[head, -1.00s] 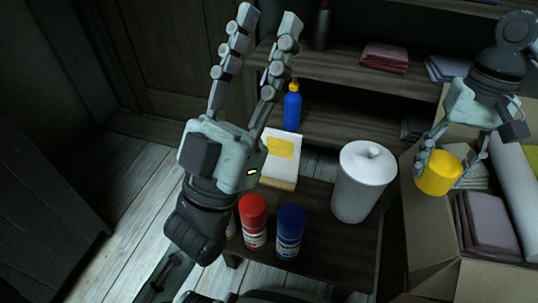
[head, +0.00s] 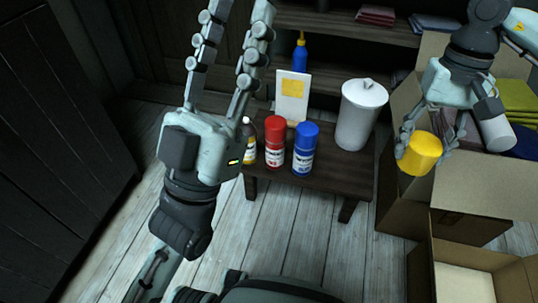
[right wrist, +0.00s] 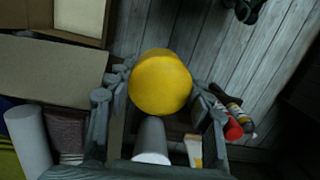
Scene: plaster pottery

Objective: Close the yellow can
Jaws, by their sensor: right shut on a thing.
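A yellow cap (head: 419,152) is held in my right gripper (head: 422,158), whose fingers press on it from both sides. It also shows in the right wrist view (right wrist: 160,82), between the fingertips. The yellow can (head: 249,143), dark-topped with a yellow label, stands on the small dark table, partly hidden behind my left gripper. It has no yellow cap on top. My right gripper is well to the right of the can, in front of a cardboard box. My left gripper (head: 238,12) is raised, its fingers spread and empty.
On the table (head: 322,178) stand a red can (head: 274,142), a blue can (head: 304,148), a card with a yellow note (head: 292,97) and a white lidded jar (head: 360,115). Open cardboard boxes (head: 485,190) fill the right. The floor in front of the table is clear.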

